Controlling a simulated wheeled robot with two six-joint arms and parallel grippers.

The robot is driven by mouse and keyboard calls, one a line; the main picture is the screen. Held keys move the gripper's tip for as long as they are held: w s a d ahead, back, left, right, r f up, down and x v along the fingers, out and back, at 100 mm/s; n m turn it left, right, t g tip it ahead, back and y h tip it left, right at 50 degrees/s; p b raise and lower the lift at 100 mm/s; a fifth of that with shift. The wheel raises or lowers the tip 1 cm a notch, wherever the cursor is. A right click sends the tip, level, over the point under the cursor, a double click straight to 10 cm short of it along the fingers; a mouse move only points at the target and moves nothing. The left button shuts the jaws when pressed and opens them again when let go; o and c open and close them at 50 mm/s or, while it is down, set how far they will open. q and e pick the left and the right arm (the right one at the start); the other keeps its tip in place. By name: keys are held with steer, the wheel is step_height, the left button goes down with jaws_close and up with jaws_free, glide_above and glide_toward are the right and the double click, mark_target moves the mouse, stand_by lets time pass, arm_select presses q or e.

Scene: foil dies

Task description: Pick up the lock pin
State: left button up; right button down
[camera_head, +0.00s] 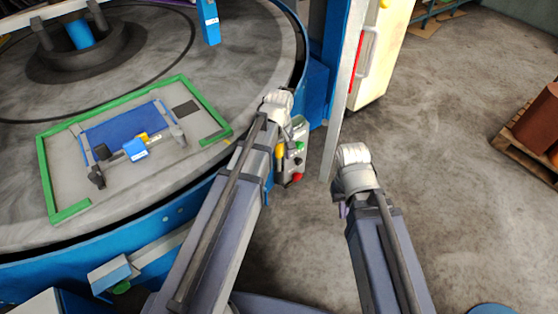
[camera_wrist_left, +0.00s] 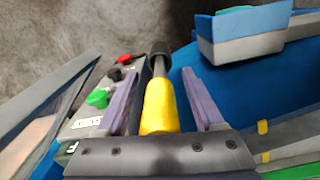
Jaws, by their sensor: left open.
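The lock pin seems to be the piece with a yellow handle, grey shaft and black end (camera_wrist_left: 159,104) in the left wrist view. In the head view its yellow part (camera_head: 280,152) shows beside the control box. My left gripper (camera_wrist_left: 160,76) is open, with its purple fingers on either side of the yellow handle. A gap shows on both sides, wider on the right. In the head view my left arm mostly hides this gripper. My right gripper (camera_head: 341,210) hangs over the floor, mostly hidden behind its arm, with only a purple bit showing.
The control box (camera_head: 298,150) with green, black and red buttons is close beside my left gripper. A large round table (camera_head: 225,75) with a blue rim carries a green-framed plate (camera_head: 60,170) with a blue die (camera_head: 120,128). Open floor (camera_head: 440,130) lies to the right.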

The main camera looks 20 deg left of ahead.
arm_select(q)
steer(key=shift+r, duration=0.1)
steer(key=shift+c, duration=0.3)
jaws_close()
